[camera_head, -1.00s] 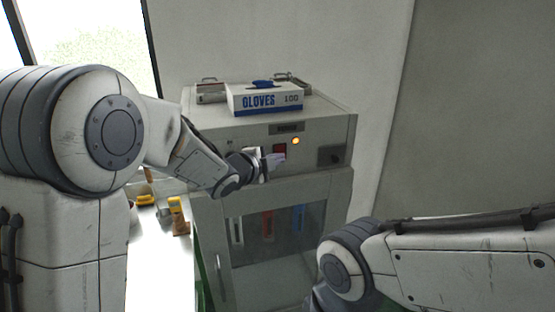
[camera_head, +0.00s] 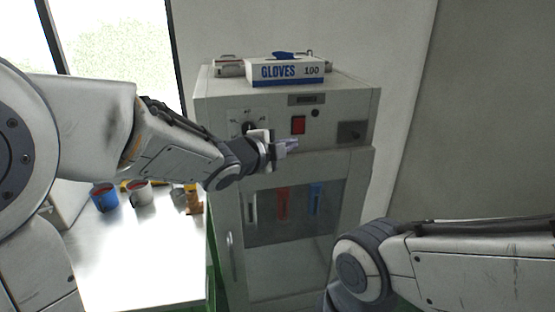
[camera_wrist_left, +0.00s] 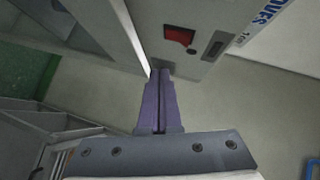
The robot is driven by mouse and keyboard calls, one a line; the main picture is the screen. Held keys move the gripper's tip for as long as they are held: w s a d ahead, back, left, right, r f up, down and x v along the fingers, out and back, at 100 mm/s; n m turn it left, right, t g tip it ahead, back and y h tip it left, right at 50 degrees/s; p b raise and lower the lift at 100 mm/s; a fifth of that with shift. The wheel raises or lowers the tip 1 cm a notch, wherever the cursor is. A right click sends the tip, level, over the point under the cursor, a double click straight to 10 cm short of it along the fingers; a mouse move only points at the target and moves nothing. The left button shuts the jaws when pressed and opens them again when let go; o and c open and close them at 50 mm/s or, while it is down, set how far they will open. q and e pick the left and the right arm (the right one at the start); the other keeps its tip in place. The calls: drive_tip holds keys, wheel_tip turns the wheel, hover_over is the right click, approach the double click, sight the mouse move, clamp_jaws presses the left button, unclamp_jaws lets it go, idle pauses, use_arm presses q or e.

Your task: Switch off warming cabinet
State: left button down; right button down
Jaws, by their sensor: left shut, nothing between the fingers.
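The warming cabinet (camera_head: 222,104) is a grey box with a control panel on top and a glass-windowed door (camera_head: 285,265) below. Its red rocker switch (camera_head: 298,125) shows on the panel, and in the left wrist view the switch (camera_wrist_left: 180,35) is ahead of the fingers. The round indicator lamp (camera_head: 315,113) beside the switch is dark. My left gripper (camera_head: 291,145) is shut and empty, with its purple fingers just below the switch and apart from it. In the left wrist view the fingers (camera_wrist_left: 161,78) are together. My right arm shows at lower right, but its gripper is hidden.
A gloves box (camera_head: 287,72) and a metal tray (camera_head: 228,69) sit on the cabinet top. A dial (camera_head: 249,128) is on the panel's left.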

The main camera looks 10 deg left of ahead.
use_arm(q)
drive_tip(key=v, duration=0.5)
drive_tip(key=shift+s+d+f, duration=0.15)
drive_tip(key=shift+s+f, duration=0.05)
drive_tip(key=shift+f, duration=0.2)
drive_tip(key=s+f+n+g+y, duration=0.55)
drive_tip(key=s+f+n, duration=0.35)
drive_tip(key=s+f, duration=0.3)
drive_tip(key=s+f+n+g, duration=0.2)
drive_tip(key=s+f+g, duration=0.1)
drive_tip(key=s, duration=0.5)
drive_tip(key=s+d+f+n+g, duration=0.1)
drive_tip(key=s+f+n+g, duration=0.1)
drive_tip(key=s+g, duration=0.3)
drive_tip(key=s+f, duration=0.1)
drive_tip(key=s, duration=0.3)
drive_tip(key=shift+s+f+y, duration=0.25)
drive_tip(key=shift+f+y, duration=0.05)
drive_tip(key=shift+y, duration=0.05)
